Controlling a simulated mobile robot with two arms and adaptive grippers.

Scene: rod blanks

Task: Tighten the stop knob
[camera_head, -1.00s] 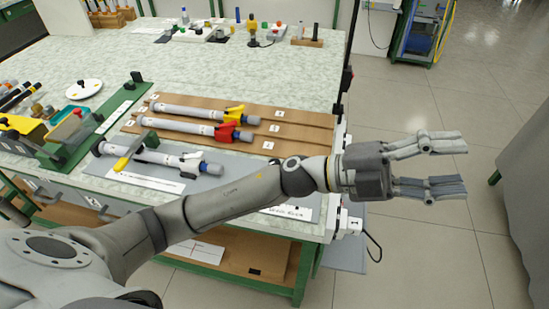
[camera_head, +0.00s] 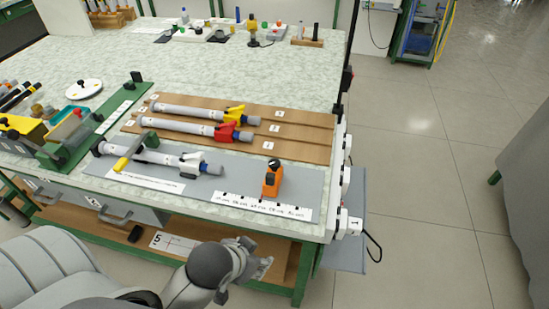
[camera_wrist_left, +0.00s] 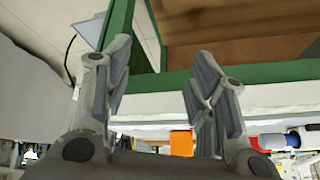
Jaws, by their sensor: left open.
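The orange stop block (camera_head: 271,183) stands on the grey mat at the front right of the bench, just behind a white scale strip (camera_head: 262,206). Its black knob (camera_head: 273,164) is on top. In the left wrist view part of the orange block (camera_wrist_left: 182,143) shows low between the fingers; the knob cannot be made out there. My left gripper (camera_head: 250,264) is in front of the bench edge, nearer to me than the block and apart from it. In the left wrist view its fingers (camera_wrist_left: 163,62) are spread and empty. My right gripper is not in view.
A rod with a grey clamp (camera_head: 160,157) lies left of the block on the mat. Rods with yellow (camera_head: 234,114) and red (camera_head: 226,132) clamps lie behind on brown boards. The green bench frame (camera_wrist_left: 240,75) is close to my left gripper. Open floor lies right.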

